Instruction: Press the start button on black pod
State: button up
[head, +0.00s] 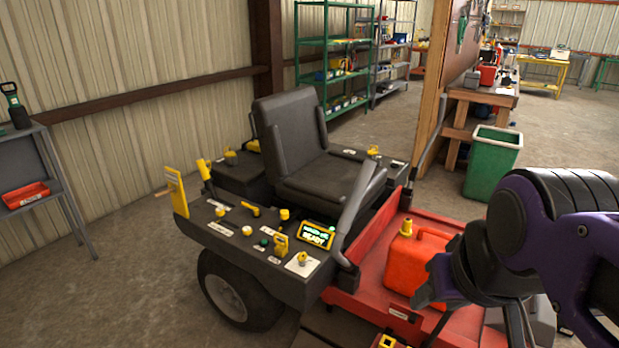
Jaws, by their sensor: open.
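The black pod (235,248) is the dark side console of a red ride-on mower, left of centre in the head view. On its top are several yellow knobs and levers, a small green button (264,242) and a small lit display (317,235) whose lower line reads READY. Small white labels lie by the controls, too small to read, so I cannot tell which is the start button. My gripper (476,308) is at the lower right, over the mower's red deck, well right of the pod and touching none of its controls. It is open; its fingertips show only partly.
A red fuel can (415,262) stands on the mower deck between my gripper and the pod. A grey lever (358,212) rises at the pod's right end, by the black seat (310,150). A green bin (492,160) stands behind. Open concrete floor lies to the left.

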jog(key=shift+c, duration=0.2)
grip_shut()
dwell(1.6)
